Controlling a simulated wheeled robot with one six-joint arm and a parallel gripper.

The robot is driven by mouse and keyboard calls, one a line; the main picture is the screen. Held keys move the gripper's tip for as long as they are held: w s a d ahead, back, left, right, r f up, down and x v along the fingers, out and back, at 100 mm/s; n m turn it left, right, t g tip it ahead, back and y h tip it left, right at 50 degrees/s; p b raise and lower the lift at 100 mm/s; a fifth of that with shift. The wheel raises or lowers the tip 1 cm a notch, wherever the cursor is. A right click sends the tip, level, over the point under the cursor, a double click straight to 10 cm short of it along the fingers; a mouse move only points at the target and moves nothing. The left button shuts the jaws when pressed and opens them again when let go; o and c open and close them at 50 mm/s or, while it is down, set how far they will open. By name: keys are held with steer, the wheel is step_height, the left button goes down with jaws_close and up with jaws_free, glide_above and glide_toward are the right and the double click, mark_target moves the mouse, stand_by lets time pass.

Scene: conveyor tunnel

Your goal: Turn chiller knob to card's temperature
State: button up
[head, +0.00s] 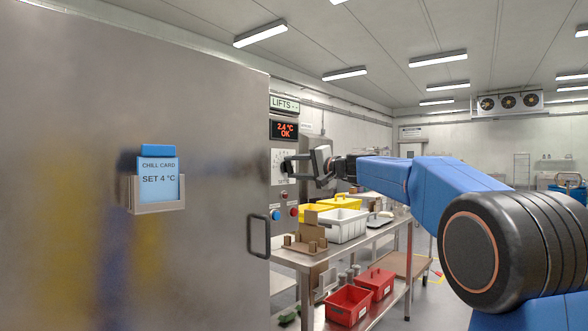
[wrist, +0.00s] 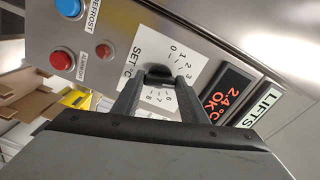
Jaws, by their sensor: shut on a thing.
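The chill card (head: 158,178) stands in a holder on the large steel door at the left and reads "SET 4 °C". The chiller's white dial plate (head: 277,158) is just beyond the door edge, partly covered by my gripper (head: 287,165). In the wrist view the dark knob (wrist: 158,71) sits on the dial, marked "SET °C" with numbers from 0 to 8. My gripper (wrist: 158,82) has its two fingers closed around the knob. The fingers hide the middle numbers, and I cannot tell where the knob's pointer stands.
A red display (head: 285,130) reads 2.4 °C OK above the dial. A blue defrost button (wrist: 68,6) and red buttons are beside it. The door handle (head: 258,235) sticks out nearby. A steel table below holds a white bin (head: 342,226), yellow bins and red bins (head: 349,305).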

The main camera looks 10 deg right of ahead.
steer(key=shift+m, duration=1.6)
steer(key=o, duration=1)
steer(key=shift+o, duration=0.2)
steer(key=v, duration=1.7)
steer(key=shift+s+d, duration=0.15)
